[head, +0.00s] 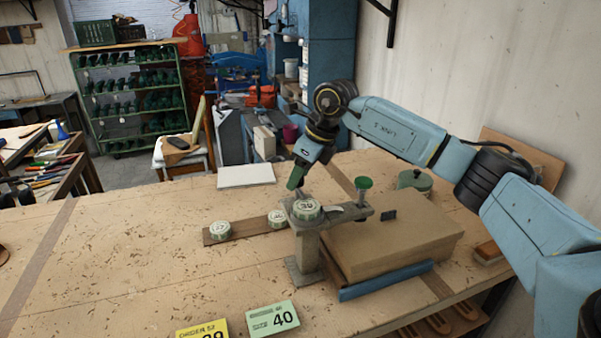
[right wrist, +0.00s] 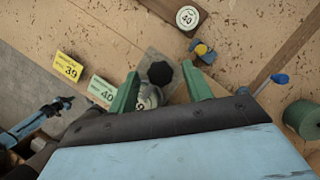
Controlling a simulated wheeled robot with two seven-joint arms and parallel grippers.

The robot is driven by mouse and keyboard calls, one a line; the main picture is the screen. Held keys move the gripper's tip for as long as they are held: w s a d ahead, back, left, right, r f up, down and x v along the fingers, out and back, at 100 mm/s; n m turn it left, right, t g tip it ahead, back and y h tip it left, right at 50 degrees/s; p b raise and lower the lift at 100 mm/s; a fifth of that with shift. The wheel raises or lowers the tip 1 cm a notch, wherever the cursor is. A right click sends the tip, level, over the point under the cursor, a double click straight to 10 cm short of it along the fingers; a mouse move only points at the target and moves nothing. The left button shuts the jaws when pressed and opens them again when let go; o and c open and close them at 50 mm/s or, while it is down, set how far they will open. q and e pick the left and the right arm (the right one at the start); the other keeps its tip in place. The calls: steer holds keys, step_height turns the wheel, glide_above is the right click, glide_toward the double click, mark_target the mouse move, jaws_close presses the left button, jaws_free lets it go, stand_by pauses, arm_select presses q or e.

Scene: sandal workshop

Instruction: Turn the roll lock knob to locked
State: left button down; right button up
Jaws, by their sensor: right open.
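My right gripper (head: 297,177) hangs fingers-down over the back left of a grey bench fixture (head: 306,243) in the head view. In the right wrist view the gripper (right wrist: 161,78) is open, its green fingers spread. A dark eight-sided knob (right wrist: 160,73) shows between the fingertips in that picture, over a grey plate. I cannot tell whether it is the roll lock knob or whether the fingers touch it. No lock marking is readable.
A wooden strip (head: 248,231) with numbered discs lies left of the fixture. Yellow (head: 203,331) and green (head: 273,318) order cards lie in front. The bench's left side is clear.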

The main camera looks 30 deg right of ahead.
steer(key=b+v, duration=0.1)
steer(key=v, duration=1.2)
steer(key=shift+r, duration=0.2)
steer(key=shift+s, duration=0.1)
